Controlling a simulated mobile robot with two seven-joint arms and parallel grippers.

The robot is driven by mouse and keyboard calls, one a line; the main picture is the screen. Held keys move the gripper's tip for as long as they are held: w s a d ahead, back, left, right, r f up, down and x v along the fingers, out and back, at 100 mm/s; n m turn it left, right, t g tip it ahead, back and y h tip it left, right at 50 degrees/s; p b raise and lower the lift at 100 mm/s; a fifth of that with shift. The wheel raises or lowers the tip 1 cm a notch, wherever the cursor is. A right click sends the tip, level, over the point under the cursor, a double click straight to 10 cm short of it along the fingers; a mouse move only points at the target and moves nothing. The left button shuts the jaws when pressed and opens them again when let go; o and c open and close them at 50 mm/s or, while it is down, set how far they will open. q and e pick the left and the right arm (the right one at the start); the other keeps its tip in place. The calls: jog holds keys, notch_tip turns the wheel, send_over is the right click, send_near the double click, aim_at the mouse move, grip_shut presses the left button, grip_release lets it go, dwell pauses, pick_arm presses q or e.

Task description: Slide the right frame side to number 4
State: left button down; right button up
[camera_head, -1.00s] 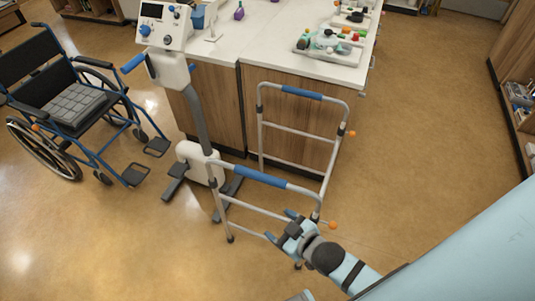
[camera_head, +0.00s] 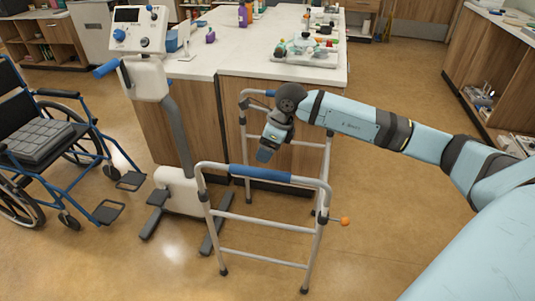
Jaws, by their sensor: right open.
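A grey walking frame stands on the floor with two tubular sides. The near side has a blue grip (camera_head: 246,173) on its top bar and an orange knob (camera_head: 345,221) at its right leg. The far side (camera_head: 247,97) stands by the counter, partly hidden behind my right arm. No numbers are legible on the frame, and I cannot tell which side is called right. My right gripper (camera_head: 264,154) is open and points down, appearing between the two top bars in the picture, above the near blue grip. I see no contact. My left gripper is not in view.
A white exercise device (camera_head: 179,188) with a control panel stands left of the frame, with a wheelchair (camera_head: 45,140) further left. A white-topped counter (camera_head: 255,52) stands behind and carries a tray (camera_head: 312,58) of items. The floor at right is partly clear.

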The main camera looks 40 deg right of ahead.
aim_at(262, 170)
jog(key=shift+w+d+f, duration=0.1)
jog(key=shift+d+f, duration=0.1)
jog(key=shift+d, duration=0.1)
jog(key=shift+f+b, duration=0.3)
jog(key=shift+f, duration=0.1)
jog(key=b+x, duration=0.2)
jog(key=x, duration=0.1)
jog(key=b+x, duration=0.1)
jog(key=x, duration=0.2)
jog(key=s+b+x, duration=0.1)
jog(key=b+x, duration=0.1)
jog(key=x, duration=0.1)
jog(key=shift+d+f+b, duration=0.3)
jog(key=shift+d+f, duration=0.05)
jog(key=shift+d, duration=0.05)
jog(key=shift+w+a+f+b, duration=0.2)
jog(key=shift+f+b, duration=0.1)
jog(key=shift+f, duration=0.15)
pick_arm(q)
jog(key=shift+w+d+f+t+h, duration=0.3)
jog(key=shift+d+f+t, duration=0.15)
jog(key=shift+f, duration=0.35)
pick_arm(e)
jog(key=shift+f, duration=0.1)
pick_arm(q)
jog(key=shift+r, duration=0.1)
